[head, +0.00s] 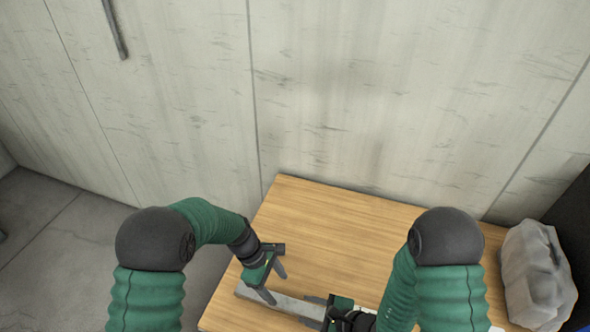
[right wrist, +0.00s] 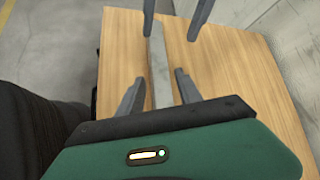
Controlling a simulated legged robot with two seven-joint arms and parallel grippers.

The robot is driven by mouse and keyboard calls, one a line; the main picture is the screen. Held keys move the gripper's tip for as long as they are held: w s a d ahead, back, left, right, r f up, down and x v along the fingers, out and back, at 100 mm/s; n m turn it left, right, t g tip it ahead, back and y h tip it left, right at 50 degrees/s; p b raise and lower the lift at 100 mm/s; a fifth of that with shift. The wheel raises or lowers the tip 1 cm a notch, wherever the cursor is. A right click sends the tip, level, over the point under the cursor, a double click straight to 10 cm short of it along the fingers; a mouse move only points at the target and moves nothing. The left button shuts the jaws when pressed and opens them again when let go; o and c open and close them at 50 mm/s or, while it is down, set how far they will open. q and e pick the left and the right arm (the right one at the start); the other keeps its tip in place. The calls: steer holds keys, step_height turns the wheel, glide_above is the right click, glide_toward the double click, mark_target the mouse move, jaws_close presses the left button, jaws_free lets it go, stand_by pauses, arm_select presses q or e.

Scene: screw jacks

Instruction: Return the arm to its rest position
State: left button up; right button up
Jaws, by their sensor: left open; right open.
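A long flat grey bar (head: 285,303) lies along the near part of the wooden table; it also shows in the right wrist view (right wrist: 160,70). My left gripper (head: 275,283) is open, its fingers pointing down near the left end of the bar. Its two fingers also show at the top of the right wrist view (right wrist: 174,17). My right gripper (head: 312,309) is open low in the head view, near the bar's right part. In the right wrist view its fingers (right wrist: 157,90) stand apart with the bar seen between them. Whether they touch it, I cannot tell.
The wooden table (head: 345,225) is bare behind the grippers, up to the concrete wall (head: 370,90). A lumpy grey wrapped bundle (head: 535,275) stands at the right, beside a dark panel. Concrete floor (head: 60,255) lies at the left.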

steer(key=s+r+n+g, duration=0.7)
steer(key=s+n, duration=0.3)
steer(key=s, duration=0.1)
arm_select(q)
steer(key=s+a+r+m+t+y, duration=0.4)
steer(key=s+a+r+m, duration=0.7)
steer(key=s+a+m, duration=0.1)
steer(key=shift+s+a+r+m, duration=0.35)
steer(key=shift+s+m, duration=0.15)
steer(key=shift+m, duration=0.5)
arm_select(e)
steer(key=w+d+r+n+t+h, duration=0.1)
steer(key=d+r+n+h, duration=0.1)
steer(key=d, duration=0.3)
steer(key=w+d+r+n+t+h, duration=0.1)
steer(key=w+d+r+n+h, duration=0.1)
steer(key=d, duration=0.4)
steer(key=w+d+r+n+t+h, duration=0.1)
steer(key=d+r+n+h, duration=0.1)
steer(key=d+n, duration=0.3)
steer(key=shift+w+d+h, duration=0.25)
steer(key=shift+d+h, duration=0.4)
steer(key=shift+h, duration=0.25)
